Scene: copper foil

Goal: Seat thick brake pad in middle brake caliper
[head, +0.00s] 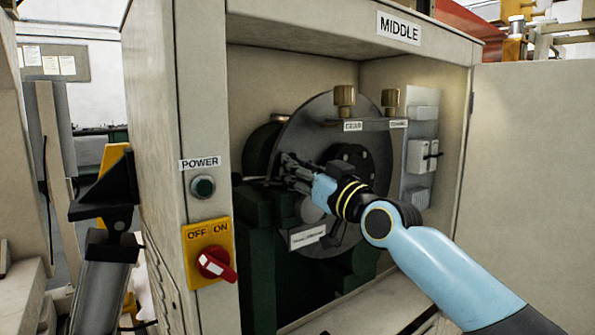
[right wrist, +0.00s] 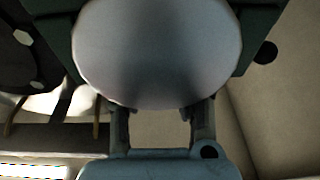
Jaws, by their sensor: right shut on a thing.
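The middle brake caliper (head: 258,235) is a dark green body at the lower left of a large grey brake disc (head: 310,128), inside the cabinet marked MIDDLE. My right gripper (head: 287,172) reaches in from the lower right, its fingers at the caliper's upper part beside the disc. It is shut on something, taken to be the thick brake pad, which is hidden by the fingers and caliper. In the right wrist view a round grey face (right wrist: 160,50) fills the upper middle, and the finger links (right wrist: 160,125) run behind its lower edge.
The POWER button (head: 203,187) and a red OFF/ON switch (head: 213,264) are on the cabinet's left post. Two brass knobs (head: 344,98) stand on a labelled bar above the hub (head: 352,160). The cabinet walls stand close around my right arm.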

